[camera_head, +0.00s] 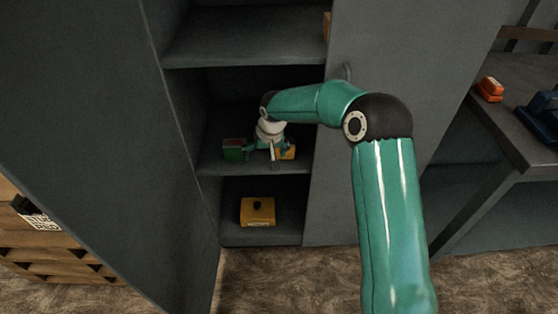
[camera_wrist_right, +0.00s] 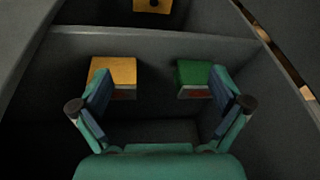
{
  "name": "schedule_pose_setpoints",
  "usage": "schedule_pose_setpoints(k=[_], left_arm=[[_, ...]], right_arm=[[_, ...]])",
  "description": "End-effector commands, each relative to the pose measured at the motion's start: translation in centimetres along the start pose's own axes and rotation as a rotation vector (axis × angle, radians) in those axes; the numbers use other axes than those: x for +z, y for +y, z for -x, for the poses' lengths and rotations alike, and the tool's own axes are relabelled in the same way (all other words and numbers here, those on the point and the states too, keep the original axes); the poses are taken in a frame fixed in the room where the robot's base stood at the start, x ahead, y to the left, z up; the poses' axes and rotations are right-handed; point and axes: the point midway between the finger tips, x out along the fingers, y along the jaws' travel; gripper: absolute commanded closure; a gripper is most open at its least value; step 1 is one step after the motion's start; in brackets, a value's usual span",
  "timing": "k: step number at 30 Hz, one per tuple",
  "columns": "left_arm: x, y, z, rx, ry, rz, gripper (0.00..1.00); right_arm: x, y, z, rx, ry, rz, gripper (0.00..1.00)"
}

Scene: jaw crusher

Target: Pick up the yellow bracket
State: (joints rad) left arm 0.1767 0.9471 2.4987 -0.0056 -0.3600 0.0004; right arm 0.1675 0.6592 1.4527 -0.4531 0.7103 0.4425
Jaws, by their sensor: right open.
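Two yellow things show in the open cabinet, and I cannot tell for sure which is the bracket. One is a yellow block (camera_head: 287,153) on the middle shelf, partly hidden by my right gripper (camera_head: 265,150); it also shows at the left in the right wrist view (camera_wrist_right: 114,72). The other is a yellow piece with a dark knob (camera_head: 257,212) on the lower shelf, cut off at the top of the right wrist view (camera_wrist_right: 152,6). My right gripper is open and empty inside the middle compartment; its left finger in the wrist view overlaps the yellow block. My left gripper is not in view.
A green block with red (camera_head: 233,148) is on the middle shelf (camera_head: 215,165), left of the gripper; it overlaps the other finger in the wrist view (camera_wrist_right: 194,76). The open cabinet door (camera_head: 95,130) stands at left. A workbench (camera_head: 515,125) with an orange item (camera_head: 490,89) is at right.

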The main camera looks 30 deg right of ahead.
Motion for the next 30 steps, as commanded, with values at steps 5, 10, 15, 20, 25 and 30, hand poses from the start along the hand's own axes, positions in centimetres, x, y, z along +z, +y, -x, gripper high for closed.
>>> schedule_pose_setpoints(k=[5, 10, 15, 20, 25, 30], left_arm=[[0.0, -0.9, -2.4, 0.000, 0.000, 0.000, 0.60], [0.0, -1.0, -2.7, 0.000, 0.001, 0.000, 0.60], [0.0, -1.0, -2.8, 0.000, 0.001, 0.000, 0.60], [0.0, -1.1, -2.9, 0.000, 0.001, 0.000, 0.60], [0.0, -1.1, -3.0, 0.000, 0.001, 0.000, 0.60], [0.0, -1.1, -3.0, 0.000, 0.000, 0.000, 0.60]], right_arm=[[-5.1, 4.3, 4.8, 0.117, 0.094, -0.114, 0.00], [-6.3, 5.9, 6.1, 0.156, 0.115, -0.160, 0.00], [-6.5, 6.5, 3.4, 0.158, 0.113, -0.161, 0.00], [-6.9, 7.0, -0.1, 0.157, 0.112, -0.160, 0.00], [-7.2, 7.5, -3.0, 0.156, 0.114, -0.158, 0.00], [-7.4, 7.7, -4.3, 0.155, 0.116, -0.159, 0.00]])
